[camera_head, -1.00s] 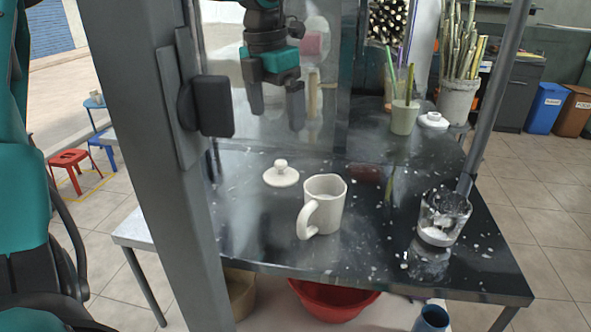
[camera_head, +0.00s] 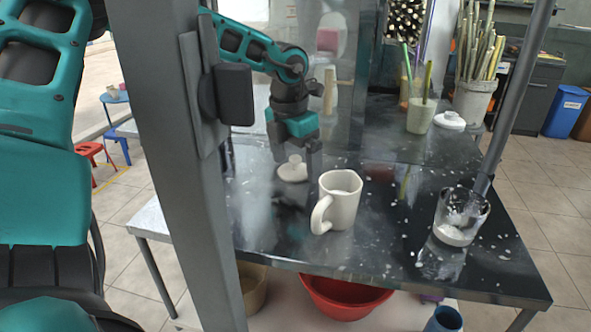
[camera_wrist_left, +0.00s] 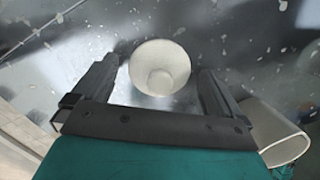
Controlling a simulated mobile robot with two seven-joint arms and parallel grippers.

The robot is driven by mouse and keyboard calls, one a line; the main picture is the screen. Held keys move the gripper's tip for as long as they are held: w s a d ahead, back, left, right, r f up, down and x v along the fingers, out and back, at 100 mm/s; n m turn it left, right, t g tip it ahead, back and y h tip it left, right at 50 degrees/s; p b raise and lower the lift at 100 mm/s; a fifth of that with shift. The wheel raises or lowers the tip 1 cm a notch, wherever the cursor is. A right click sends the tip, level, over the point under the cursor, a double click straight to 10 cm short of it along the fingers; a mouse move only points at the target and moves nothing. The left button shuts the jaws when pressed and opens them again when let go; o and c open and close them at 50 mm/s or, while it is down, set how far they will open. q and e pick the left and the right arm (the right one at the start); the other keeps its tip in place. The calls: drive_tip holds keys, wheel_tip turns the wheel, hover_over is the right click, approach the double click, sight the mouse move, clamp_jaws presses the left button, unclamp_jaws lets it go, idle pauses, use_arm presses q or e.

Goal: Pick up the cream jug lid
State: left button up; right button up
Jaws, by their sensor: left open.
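The cream jug lid (camera_head: 293,172), a round disc with a knob, lies flat on the dark, white-flecked table (camera_head: 390,250). In the left wrist view the lid (camera_wrist_left: 160,62) shows between the two fingers. My left gripper (camera_head: 297,160) is open and points down at the lid, one finger on each side. Whether the fingers touch it cannot be told. The cream jug (camera_head: 343,200) stands upright just right of the lid, its handle towards the front left; its side also shows in the left wrist view (camera_wrist_left: 270,135). My right gripper is not in view.
A glass with white contents (camera_head: 460,218) stands at the right. A cup with stalks (camera_head: 420,115) and another white lid (camera_head: 449,120) are at the back. A grey post (camera_head: 190,200) rises in front at left. A red basin (camera_head: 345,297) is below the table.

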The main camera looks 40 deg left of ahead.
use_arm(q)
drive_tip(key=shift+c, duration=0.4)
drive_tip(key=c, duration=1)
drive_tip(key=shift+o, duration=0.2)
drive_tip(key=shift+r, duration=0.15)
